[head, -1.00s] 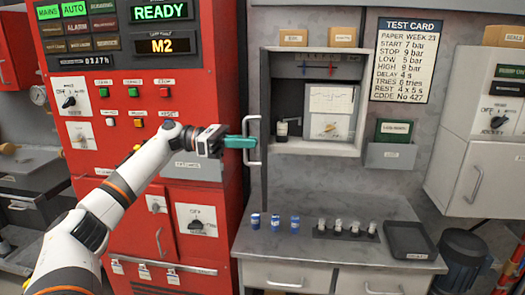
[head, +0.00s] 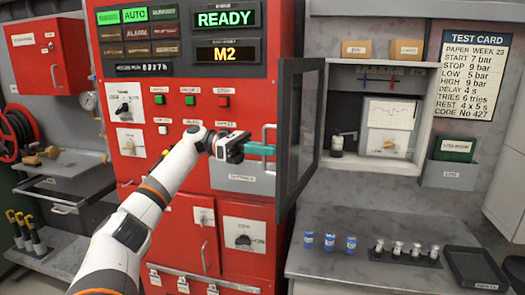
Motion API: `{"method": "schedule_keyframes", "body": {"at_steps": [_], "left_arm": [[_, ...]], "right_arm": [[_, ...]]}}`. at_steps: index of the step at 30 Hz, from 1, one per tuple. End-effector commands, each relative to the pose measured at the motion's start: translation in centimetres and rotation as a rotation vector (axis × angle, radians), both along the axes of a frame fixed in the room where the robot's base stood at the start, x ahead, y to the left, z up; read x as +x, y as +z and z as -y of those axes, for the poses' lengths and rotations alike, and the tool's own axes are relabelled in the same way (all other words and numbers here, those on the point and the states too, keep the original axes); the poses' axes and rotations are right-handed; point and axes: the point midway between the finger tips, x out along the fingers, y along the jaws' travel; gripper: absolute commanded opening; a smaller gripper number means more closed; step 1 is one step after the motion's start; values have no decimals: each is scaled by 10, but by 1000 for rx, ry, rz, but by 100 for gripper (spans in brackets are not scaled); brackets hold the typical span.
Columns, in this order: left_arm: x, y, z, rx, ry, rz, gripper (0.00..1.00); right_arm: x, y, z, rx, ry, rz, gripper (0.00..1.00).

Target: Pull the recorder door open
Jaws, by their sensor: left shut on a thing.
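The recorder door (head: 301,130) is a grey frame with a dark pane. It stands swung out to the left of the recorder recess (head: 421,160), which is open to view. My left gripper (head: 262,149), with teal fingers, is shut on the handle. Inside the recess is the recorder (head: 389,127) with a paper chart, and a small dark bottle with a white label (head: 337,145) to its left. My right gripper is not in view.
A grey counter (head: 340,272) below holds blue cylinders (head: 330,242), a rack of small pale-topped items (head: 398,252) and a black tray (head: 475,268). A red control cabinet (head: 150,178) stands close behind my left arm. A test card (head: 475,75) hangs at right.

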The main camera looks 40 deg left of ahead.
Motion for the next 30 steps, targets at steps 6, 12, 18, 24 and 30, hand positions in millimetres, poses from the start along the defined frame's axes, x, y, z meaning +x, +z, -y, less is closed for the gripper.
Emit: {"method": "schedule_keyframes", "body": {"at_steps": [6, 12, 18, 24, 30], "left_arm": [[0, 2, 0, -1, 3, 4, 18], [0, 1, 0, 0, 2, 2, 27], [-1, 1, -3, 0, 3, 2, 27], [-13, 0, -30, -2, 7, 3, 27], [-29, 3, -67, -3, 7, 6, 27]], "right_arm": [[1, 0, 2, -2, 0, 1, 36], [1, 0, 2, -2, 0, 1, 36], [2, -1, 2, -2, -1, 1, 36], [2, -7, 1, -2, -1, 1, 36], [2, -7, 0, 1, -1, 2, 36]]}}
